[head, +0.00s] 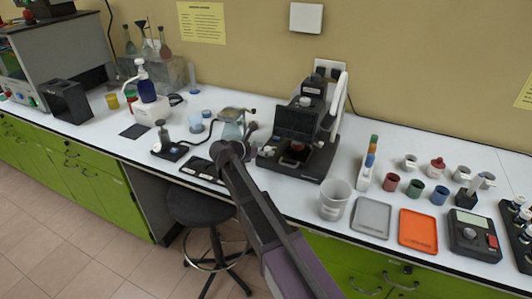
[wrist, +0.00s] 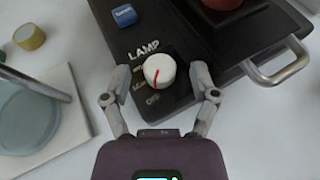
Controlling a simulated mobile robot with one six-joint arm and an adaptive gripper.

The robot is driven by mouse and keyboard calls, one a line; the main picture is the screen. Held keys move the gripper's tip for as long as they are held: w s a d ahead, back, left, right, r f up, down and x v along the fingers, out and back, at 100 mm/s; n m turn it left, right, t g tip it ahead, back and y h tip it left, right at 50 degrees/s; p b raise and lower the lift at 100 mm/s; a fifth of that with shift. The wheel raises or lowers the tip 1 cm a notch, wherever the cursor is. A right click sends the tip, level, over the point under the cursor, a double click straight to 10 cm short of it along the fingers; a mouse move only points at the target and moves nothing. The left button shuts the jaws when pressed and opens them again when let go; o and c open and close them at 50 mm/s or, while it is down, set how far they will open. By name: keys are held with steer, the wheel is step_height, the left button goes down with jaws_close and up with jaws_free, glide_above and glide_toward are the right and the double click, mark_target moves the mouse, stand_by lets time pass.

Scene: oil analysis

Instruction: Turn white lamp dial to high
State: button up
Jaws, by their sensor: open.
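In the wrist view, the white lamp dial (wrist: 159,71) sits on the corner of a black instrument base (wrist: 205,60). The word LAMP is printed beside it, with OFF and other small labels near its rim. Its red mark points down, toward the OFF label. My gripper (wrist: 158,96) is open, with one finger on each side of the dial and apart from it. In the head view, my gripper (head: 241,138) is at the left side of the black instrument (head: 303,130) on the white bench.
A metal handle (wrist: 278,68) sticks out right of the dial, and a blue button (wrist: 124,15) lies above it. A glass vessel (wrist: 25,115) stands at left in the wrist view. A white beaker (head: 334,200) stands right of the instrument.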

steer(key=shift+w+d+f, duration=0.2)
steer(key=shift+w+d, duration=0.05)
steer(key=shift+d, duration=0.05)
jaws_close()
